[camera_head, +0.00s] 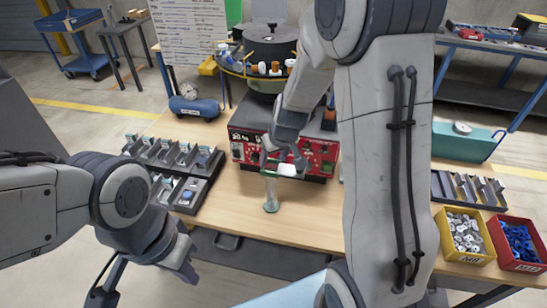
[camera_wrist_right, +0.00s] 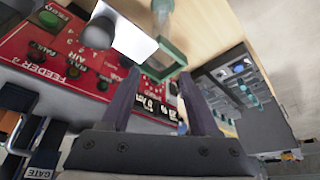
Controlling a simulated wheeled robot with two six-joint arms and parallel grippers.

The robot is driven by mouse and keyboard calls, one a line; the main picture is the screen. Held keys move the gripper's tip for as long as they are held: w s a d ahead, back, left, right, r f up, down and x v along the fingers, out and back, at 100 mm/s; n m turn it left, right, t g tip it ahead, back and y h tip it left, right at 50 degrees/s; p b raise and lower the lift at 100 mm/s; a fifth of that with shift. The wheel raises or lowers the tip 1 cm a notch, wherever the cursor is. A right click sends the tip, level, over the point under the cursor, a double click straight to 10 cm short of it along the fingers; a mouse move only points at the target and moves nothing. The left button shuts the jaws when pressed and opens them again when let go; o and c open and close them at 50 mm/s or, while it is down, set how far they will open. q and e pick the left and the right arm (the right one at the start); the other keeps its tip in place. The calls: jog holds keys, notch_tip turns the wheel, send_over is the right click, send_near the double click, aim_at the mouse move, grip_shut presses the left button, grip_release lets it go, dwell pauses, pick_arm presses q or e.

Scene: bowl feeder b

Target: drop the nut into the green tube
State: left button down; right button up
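The green tube (camera_head: 271,195) stands on the wooden table in front of the red feeder panel. It has a clear greenish body. In the right wrist view the fingers of the right gripper (camera_wrist_right: 160,75) are spread, with a green square rim (camera_wrist_right: 178,50) beyond the tips. A bright white face (camera_wrist_right: 132,30) shows near the left fingertip. I cannot tell whether any white piece is the nut. My left gripper (camera_head: 183,268) is low at the left; its fingers are unclear.
The red feeder panel (camera_head: 312,158) stands close behind the tube, under the round bowl feeder (camera_head: 270,45). Grey sorting trays (camera_head: 170,165) lie to the left. A yellow bin (camera_head: 463,235) and a red bin (camera_head: 518,244) are at the right. The front table strip is clear.

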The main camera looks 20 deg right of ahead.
jog(key=shift+r, duration=0.1)
jog(key=v, duration=1)
jog(key=shift+r+p, duration=0.15)
jog(key=shift+p, duration=0.2)
jog(key=s+a+n+g+y, duration=0.1)
jog(key=s+a+n+g, duration=0.15)
jog(key=s+a, duration=0.7)
jog(key=s+a+n+g, duration=0.2)
jog(key=s+a+n, duration=0.2)
jog(key=s, duration=1)
jog(key=a, duration=0.2)
jog(key=shift+a, duration=0.3)
jog(key=shift+s, duration=0.1)
